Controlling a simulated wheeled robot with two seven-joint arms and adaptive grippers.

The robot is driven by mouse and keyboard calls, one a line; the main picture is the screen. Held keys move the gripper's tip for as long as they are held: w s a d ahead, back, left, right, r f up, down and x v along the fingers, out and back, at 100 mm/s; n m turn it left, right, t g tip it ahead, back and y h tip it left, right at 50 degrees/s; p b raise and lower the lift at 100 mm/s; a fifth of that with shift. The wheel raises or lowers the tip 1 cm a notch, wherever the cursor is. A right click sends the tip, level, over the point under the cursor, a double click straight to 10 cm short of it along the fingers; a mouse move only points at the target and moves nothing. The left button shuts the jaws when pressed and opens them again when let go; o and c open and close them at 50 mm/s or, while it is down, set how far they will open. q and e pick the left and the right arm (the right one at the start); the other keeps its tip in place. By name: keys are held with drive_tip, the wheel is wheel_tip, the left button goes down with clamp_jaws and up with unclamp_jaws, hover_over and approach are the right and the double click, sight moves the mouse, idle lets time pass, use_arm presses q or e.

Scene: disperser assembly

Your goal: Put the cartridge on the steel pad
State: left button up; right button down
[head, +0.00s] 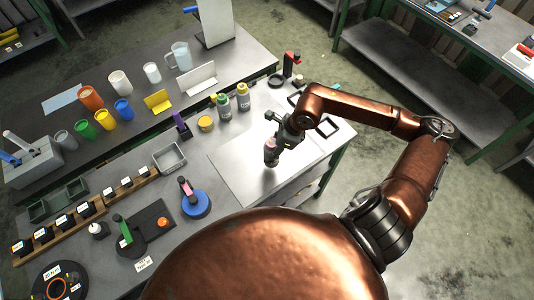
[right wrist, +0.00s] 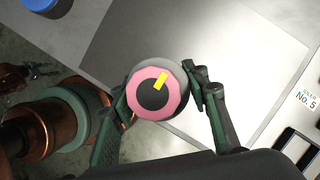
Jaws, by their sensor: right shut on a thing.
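My right gripper (head: 275,146) is shut on the cartridge (head: 270,158), a dark, rounded piece with a pink end. In the right wrist view the cartridge (right wrist: 158,92) shows its pink faceted ring, dark centre and yellow mark, with the right gripper's fingers (right wrist: 157,95) on both sides of it. The steel pad (head: 236,172) is a flat, light grey square on the table, and it also shows in the right wrist view (right wrist: 240,45). The cartridge appears over the pad; I cannot tell whether its lower end touches it.
The pad's visible surface is clear. Left of it are a metal tray (head: 169,157) and a blue round base with a pink-topped post (head: 195,204). Yellow- and green-capped bottles (head: 242,97) stand behind the pad. A black square frame (head: 329,127) lies to the right.

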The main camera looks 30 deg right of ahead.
drive_tip(key=shift+w+a+f, duration=0.2)
drive_tip(key=shift+w+f, duration=0.35)
drive_tip(key=shift+f, duration=0.05)
drive_tip(key=shift+w+a+f, duration=0.15)
drive_tip(key=shift+w+f, duration=0.4)
drive_tip(key=shift+f, duration=0.05)
drive_tip(key=shift+f+p, duration=0.35)
drive_tip(key=shift+f, duration=1.15)
drive_tip(key=shift+f, duration=0.15)
drive_tip(key=c, duration=1.1)
unclamp_jaws()
drive_tip(key=shift+d, duration=0.1)
drive_tip(key=v, duration=1.2)
drive_tip(key=shift+s, duration=0.1)
